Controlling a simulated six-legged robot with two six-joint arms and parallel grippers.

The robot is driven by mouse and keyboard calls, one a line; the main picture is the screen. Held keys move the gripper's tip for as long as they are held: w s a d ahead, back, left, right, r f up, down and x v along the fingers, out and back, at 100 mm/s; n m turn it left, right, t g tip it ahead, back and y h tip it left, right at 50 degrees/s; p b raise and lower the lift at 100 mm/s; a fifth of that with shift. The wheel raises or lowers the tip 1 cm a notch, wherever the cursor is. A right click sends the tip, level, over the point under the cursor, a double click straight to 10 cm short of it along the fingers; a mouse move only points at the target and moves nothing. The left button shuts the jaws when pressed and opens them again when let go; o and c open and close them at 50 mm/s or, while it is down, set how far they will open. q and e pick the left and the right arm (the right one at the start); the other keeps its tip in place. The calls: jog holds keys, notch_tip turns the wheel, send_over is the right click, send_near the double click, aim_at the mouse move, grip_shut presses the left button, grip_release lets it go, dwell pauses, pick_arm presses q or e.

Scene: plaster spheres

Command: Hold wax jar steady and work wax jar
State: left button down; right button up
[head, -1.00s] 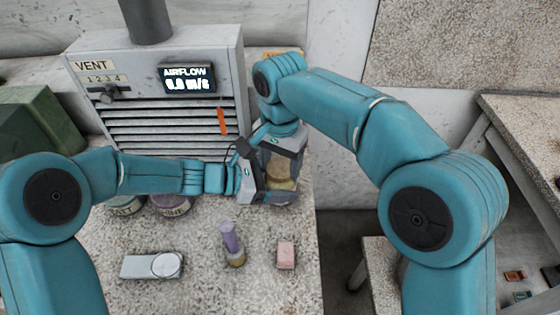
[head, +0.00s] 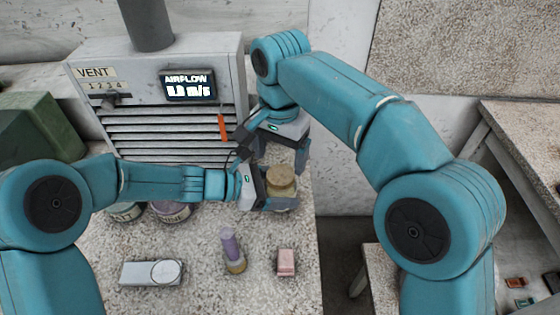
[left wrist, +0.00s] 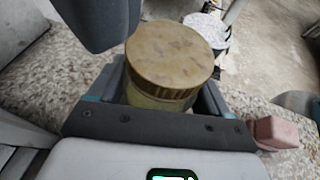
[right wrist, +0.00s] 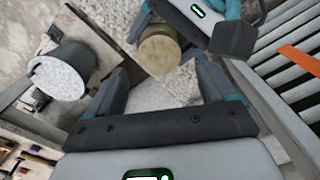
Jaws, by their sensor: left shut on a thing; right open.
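The wax jar (head: 281,181) has a round brass-coloured lid and stands upright at the right side of the speckled bench. My left gripper (head: 268,199) is shut around the jar's body, below the lid. In the left wrist view, the jar (left wrist: 165,70) sits between the fingers with its lid on. My right gripper (head: 274,155) is open and empty, just above and behind the jar. In the right wrist view, the jar lid (right wrist: 159,52) lies beyond the open fingers, apart from them.
A vent unit (head: 150,85) with slats and an airflow display stands behind. A purple-topped tool (head: 231,250), a pink block (head: 286,262) and a grey device (head: 150,273) lie in front. Two labelled jars sit partly under my left arm. The bench (head: 205,295) ends at the right.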

aim_at(281, 175)
notch_tip(281, 175, up, 3)
jog(key=m, duration=0.3)
jog(key=shift+f, duration=0.2)
notch_tip(281, 175, down, 7)
jog(key=shift+f, duration=0.2)
jog(key=c, duration=1.1)
jog(key=n, duration=0.3)
jog(key=shift+d, duration=0.1)
